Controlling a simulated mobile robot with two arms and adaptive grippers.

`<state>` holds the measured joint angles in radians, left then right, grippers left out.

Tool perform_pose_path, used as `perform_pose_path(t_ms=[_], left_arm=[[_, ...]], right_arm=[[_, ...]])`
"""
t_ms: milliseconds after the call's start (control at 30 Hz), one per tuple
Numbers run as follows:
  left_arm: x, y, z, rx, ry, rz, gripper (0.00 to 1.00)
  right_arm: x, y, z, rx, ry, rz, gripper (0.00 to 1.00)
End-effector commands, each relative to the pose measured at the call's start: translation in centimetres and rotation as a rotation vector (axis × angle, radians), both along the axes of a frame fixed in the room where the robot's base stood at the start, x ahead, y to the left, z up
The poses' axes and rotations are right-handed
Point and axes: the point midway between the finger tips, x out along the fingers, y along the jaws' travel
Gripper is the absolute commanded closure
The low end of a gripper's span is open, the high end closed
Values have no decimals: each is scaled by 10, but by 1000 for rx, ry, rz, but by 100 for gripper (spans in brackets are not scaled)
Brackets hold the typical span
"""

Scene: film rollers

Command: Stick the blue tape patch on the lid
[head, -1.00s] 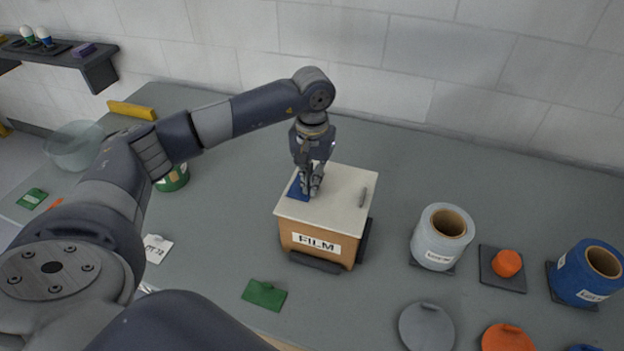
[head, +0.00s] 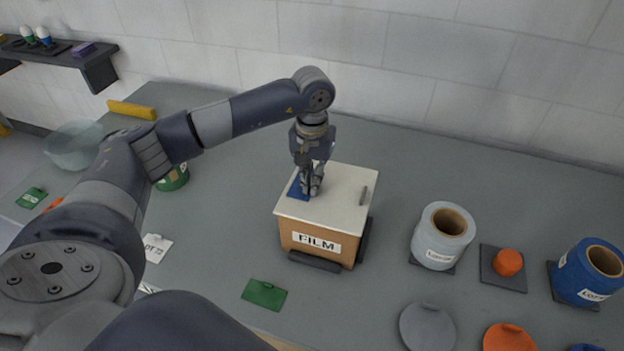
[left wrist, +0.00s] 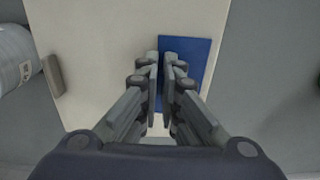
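The blue tape patch (head: 298,189) lies flat against the top of the cream lid (head: 345,183), near the lid's left edge. The lid sits on the brown box labelled FILM (head: 317,243). In the left wrist view the patch (left wrist: 190,58) is right of and behind my fingers, partly hidden. My left gripper (head: 311,192) points down over the lid. Its fingers (left wrist: 160,85) are nearly together, with a thin blue strip between them, seemingly the patch's tab. The lid (left wrist: 95,40) fills much of that view. My right gripper is not in view.
A grey handle (head: 364,196) stands on the lid's right side. A green patch (head: 264,294) lies in front of the box. A grey roll (head: 441,238), an orange knob (head: 507,263) and a blue roll (head: 583,272) stand to the right. The counter behind the box is clear.

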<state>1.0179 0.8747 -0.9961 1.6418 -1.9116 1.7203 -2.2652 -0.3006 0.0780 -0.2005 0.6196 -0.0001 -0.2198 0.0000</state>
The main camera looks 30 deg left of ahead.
Motion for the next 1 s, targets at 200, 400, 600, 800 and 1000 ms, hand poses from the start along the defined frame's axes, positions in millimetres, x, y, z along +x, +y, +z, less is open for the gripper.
perform_pose_path(t_ms=[200, 400, 600, 800, 1000], left_arm=[[-2, 0, -3, 0, 7, -1, 100], [-2, 0, -3, 1, 8, -1, 72], [-2, 0, -3, 2, 8, 0, 72], [-2, 1, -3, 2, 8, 0, 72], [-2, 1, -3, 2, 8, 0, 51]], right_arm=[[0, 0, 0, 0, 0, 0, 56], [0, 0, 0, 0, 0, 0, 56], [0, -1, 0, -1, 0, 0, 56], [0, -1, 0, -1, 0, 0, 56], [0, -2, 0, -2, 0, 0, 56]])
